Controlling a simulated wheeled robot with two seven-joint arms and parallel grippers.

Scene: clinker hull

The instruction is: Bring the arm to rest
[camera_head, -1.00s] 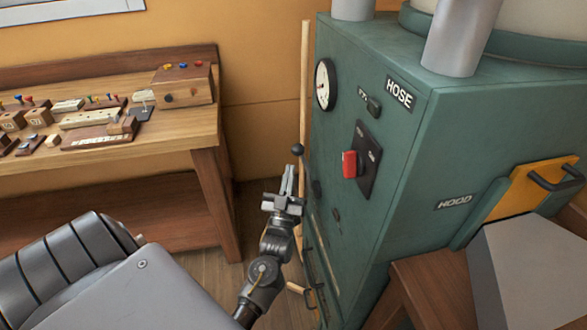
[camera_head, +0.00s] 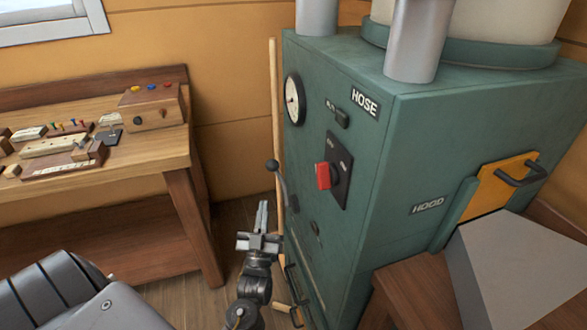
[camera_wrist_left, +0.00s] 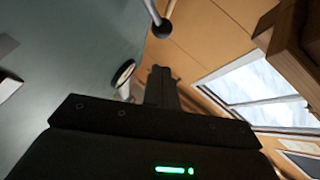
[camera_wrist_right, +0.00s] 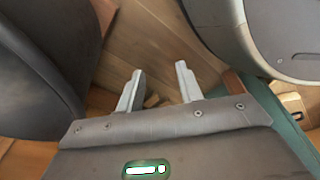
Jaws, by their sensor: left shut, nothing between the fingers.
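My left gripper (camera_head: 263,205) is shut and empty in the head view. It is low in front of the left face of the green cabinet (camera_head: 255,290), pointing up, with its tips below a black-knobbed lever (camera_head: 273,166). In the left wrist view the shut fingers (camera_wrist_left: 160,72) show as one dark shape, apart from the lever's knob (camera_wrist_left: 164,29). My right gripper (camera_wrist_right: 160,69) shows only in the right wrist view. Its two pale fingers are apart with nothing between them, above a wooden floor.
The green cabinet (camera_head: 400,150) carries a gauge (camera_head: 293,98), a red switch handle (camera_head: 323,176) and a yellow hood panel (camera_head: 505,185). A wooden bench (camera_head: 150,158) with small blocks stands at the left. A grey box (camera_head: 515,270) sits at the lower right. Bare floor lies between bench and cabinet.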

